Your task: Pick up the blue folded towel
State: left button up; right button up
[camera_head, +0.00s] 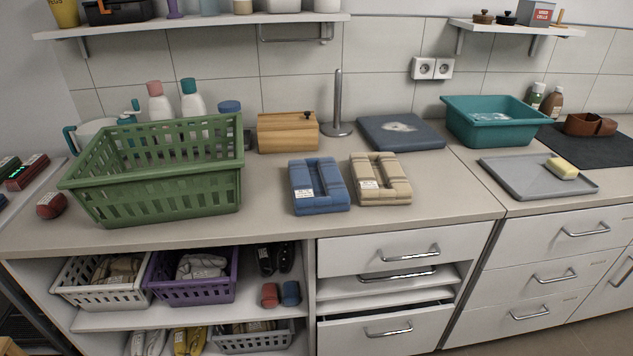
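The blue folded towel (319,185) lies flat on the countertop, near the middle of the head view. It has a small white label on its left part. A beige folded towel (380,179) of similar shape lies close beside it on the right. Neither of my grippers shows in the head view, and nothing touches the blue towel from above.
A green basket (160,196) stands left of the towels. Behind them are a wooden box (287,132), an upright metal holder (338,108) and a flat blue item (400,131). A grey tray (520,178) lies right. The countertop (270,226) in front is clear; one drawer below is slightly open.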

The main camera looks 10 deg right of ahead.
aim_at(318, 185)
jog(key=i+j+z, duration=0.35)
jog(key=i+j, duration=0.5)
